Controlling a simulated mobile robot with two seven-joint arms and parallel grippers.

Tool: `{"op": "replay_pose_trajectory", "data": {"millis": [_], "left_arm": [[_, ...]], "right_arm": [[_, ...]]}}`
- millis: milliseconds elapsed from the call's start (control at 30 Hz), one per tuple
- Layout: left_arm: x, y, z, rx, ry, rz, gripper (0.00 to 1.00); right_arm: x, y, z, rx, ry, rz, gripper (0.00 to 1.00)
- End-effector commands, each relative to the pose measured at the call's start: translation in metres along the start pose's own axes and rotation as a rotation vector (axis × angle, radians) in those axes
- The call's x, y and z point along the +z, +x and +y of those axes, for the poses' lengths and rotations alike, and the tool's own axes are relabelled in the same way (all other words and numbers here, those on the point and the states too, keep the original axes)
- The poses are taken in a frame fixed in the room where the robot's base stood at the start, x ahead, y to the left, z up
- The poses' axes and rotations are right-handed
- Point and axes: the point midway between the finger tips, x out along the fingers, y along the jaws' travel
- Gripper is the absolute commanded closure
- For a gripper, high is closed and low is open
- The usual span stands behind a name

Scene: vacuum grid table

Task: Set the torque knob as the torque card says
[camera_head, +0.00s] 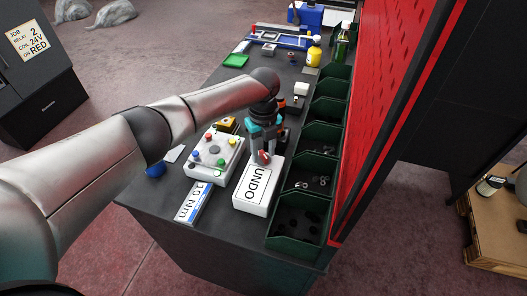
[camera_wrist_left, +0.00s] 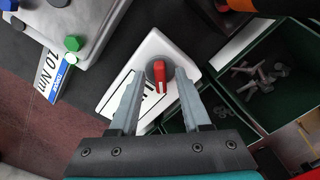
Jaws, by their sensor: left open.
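The torque card (camera_head: 194,203), white and blue, reads "10 Nm" and lies at the table's near edge; it also shows in the left wrist view (camera_wrist_left: 50,75). A knob with a red pointer (camera_wrist_left: 158,70) on a grey round base sits on a white box (camera_head: 258,188) marked "UNDO". The pointer runs roughly up and down in the left wrist view. My left gripper (camera_head: 263,155) is open over the knob, its fingers (camera_wrist_left: 158,88) on either side of it. I cannot tell whether they touch it. Any scale marks are unreadable. My right gripper is not in view.
A light grey button box (camera_head: 214,158) stands left of the white box. Green bins (camera_head: 297,222) with small metal parts line the right side, below a red pegboard (camera_head: 395,90). Bottles and a blue rack (camera_head: 282,39) stand further back.

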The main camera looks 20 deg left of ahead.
Motion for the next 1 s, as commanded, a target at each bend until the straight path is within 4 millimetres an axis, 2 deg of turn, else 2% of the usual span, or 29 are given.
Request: {"op": "replay_pose_trajectory", "data": {"millis": [333, 733, 1000], "left_arm": [[0.0001, 0.0032, -0.0001, -0.001, 0.0, 0.0, 0.54], [0.0002, 0.0028, 0.0, -0.001, -0.001, 0.0, 0.99], [0.0003, 0.0027, 0.0001, 0.0, -0.001, 0.0, 1.0]], "right_arm": [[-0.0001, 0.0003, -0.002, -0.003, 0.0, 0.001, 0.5], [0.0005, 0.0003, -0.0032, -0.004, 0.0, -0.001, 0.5], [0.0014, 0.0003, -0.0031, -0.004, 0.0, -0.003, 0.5]]}}
